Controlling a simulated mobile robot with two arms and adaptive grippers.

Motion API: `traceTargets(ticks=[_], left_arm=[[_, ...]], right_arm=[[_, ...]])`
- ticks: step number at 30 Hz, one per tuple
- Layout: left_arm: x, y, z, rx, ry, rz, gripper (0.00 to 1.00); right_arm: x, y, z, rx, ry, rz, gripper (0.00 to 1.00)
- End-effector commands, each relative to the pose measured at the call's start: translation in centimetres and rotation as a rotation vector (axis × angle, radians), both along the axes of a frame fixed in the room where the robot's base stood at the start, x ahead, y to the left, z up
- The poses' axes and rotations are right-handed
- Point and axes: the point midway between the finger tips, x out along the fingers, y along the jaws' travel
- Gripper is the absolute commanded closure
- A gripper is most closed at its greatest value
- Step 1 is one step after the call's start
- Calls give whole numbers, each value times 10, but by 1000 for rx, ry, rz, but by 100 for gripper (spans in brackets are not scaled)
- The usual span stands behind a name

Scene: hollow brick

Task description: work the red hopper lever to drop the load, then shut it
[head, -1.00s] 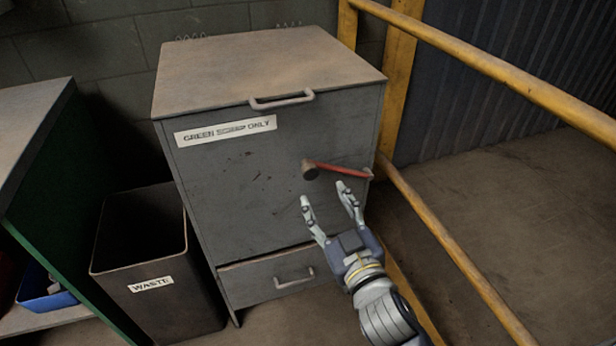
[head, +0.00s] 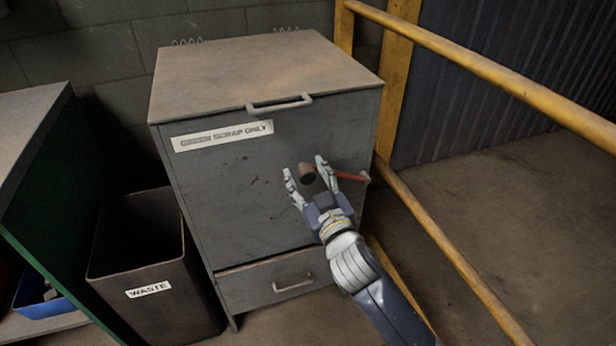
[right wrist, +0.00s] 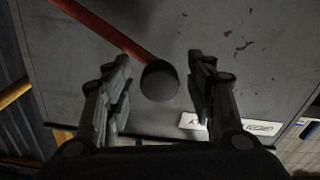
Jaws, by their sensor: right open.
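The grey hopper cabinet (head: 225,195) stands against the block wall, with a label reading SCRAP ONLY (head: 222,135). My right gripper (head: 305,168) is open, with one finger on each side of the hub in the head view. The right wrist view shows the hub (right wrist: 159,80) between the open fingers, with the red lever (right wrist: 112,35) running to the upper left. I cannot tell whether the fingers touch it. My left gripper is not in view.
A dark WASTE bin (head: 150,275) stands left of the cabinet, beside a green-sided bench (head: 60,215) with a blue tray (head: 45,300). A yellow rail (head: 480,65) runs along the right. A lower drawer (head: 265,285) and lid handle (head: 280,104) stick out.

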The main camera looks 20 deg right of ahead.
Motion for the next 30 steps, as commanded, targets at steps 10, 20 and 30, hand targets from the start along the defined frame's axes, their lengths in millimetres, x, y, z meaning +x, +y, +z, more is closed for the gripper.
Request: traceTargets(ticks=[10, 20, 30], left_arm=[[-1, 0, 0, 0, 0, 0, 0], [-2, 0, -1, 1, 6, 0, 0], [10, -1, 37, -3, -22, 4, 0]], right_arm=[[0, 0, 0, 0, 0, 0, 100], [0, 3, -6, -27, -1, 0, 100], [-1, 12, -31, -149, -3, 1, 100]])
